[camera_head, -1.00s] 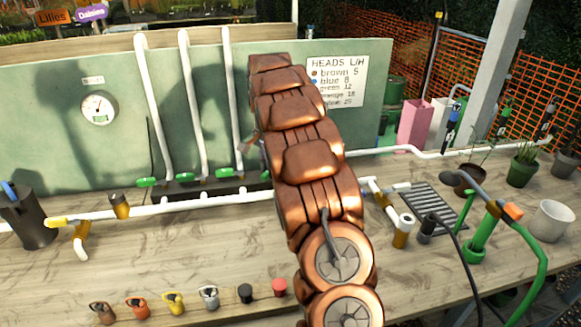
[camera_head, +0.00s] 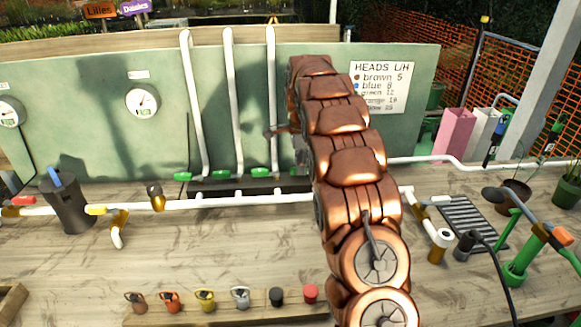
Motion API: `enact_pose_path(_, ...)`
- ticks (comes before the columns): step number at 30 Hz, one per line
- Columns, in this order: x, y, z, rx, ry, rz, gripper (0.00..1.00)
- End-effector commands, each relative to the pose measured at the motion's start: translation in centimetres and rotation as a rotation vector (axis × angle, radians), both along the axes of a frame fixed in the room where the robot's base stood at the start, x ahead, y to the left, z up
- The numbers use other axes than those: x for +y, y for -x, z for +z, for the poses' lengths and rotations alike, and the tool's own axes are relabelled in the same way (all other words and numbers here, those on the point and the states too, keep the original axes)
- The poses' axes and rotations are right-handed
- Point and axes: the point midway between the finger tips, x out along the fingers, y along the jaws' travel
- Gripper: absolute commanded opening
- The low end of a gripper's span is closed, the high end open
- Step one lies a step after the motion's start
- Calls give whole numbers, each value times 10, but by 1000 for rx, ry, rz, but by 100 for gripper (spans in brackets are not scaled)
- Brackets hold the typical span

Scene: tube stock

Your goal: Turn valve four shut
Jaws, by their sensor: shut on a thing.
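A row of green valve handles lies low along the backboard. Three show left of my arm: a left one (camera_head: 183,177), a middle one (camera_head: 221,174) and a right one (camera_head: 260,172). A white pipe rises behind each. No fourth handle shows; the spot to the right of these is hidden by my copper arm. My gripper (camera_head: 301,150) is mostly behind the arm, with only a grey sliver at its left edge. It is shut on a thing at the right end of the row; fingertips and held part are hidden.
A white horizontal pipe (camera_head: 230,203) runs in front of the valves. A dark pot (camera_head: 68,205) stands left. Several small coloured fittings line a wooden strip at the front. A drain grille (camera_head: 470,222) and a green pump (camera_head: 520,268) are at right. The bench middle is clear.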

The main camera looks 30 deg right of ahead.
Motion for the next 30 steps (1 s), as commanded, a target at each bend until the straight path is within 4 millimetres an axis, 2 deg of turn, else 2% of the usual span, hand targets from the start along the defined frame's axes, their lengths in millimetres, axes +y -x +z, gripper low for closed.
enact_pose_path(6,-15,5,0,3,-1,-56,0)
enact_pose_path(17,-16,5,0,2,0,-62,0)
enact_pose_path(18,-16,5,0,2,0,-62,19)
enact_pose_path(24,-14,4,0,1,0,-59,40)
enact_pose_path(25,-14,4,0,1,0,-58,43)
enact_pose_path(30,-14,3,0,0,-1,-57,44)
